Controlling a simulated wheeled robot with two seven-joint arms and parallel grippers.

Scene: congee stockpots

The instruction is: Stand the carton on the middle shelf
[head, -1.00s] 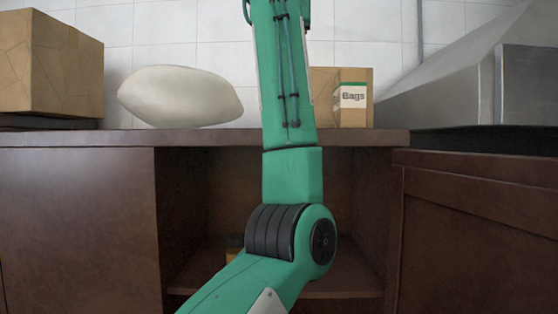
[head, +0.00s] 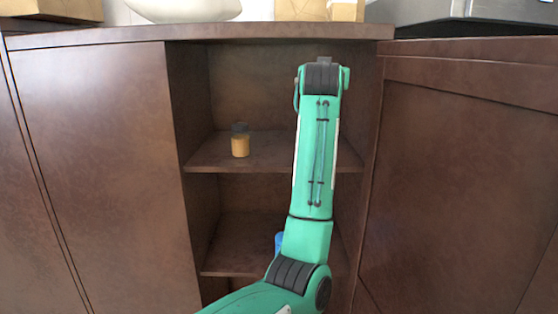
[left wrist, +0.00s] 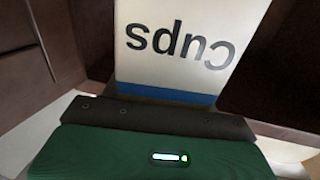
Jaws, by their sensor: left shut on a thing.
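The white carton (left wrist: 178,45) has a blue band and the word "cups", upside down in the left wrist view. My left gripper (left wrist: 165,112) is shut on it; its dark jaw edge lies against the blue-banded end. In the head view my left arm reaches up in front of the open shelves, and its gripper and the carton are hidden behind the wrist. The upper shelf board (head: 265,160) and a lower board (head: 235,265) show in the open cabinet; I cannot tell how far the carton is from either. My right gripper is not in view.
A small orange jar with a dark lid (head: 240,141) stands on the upper board, left of my arm. A blue thing (head: 278,242) stands on the lower board, partly hidden by my arm. Cabinet doors (head: 105,160) flank the opening.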

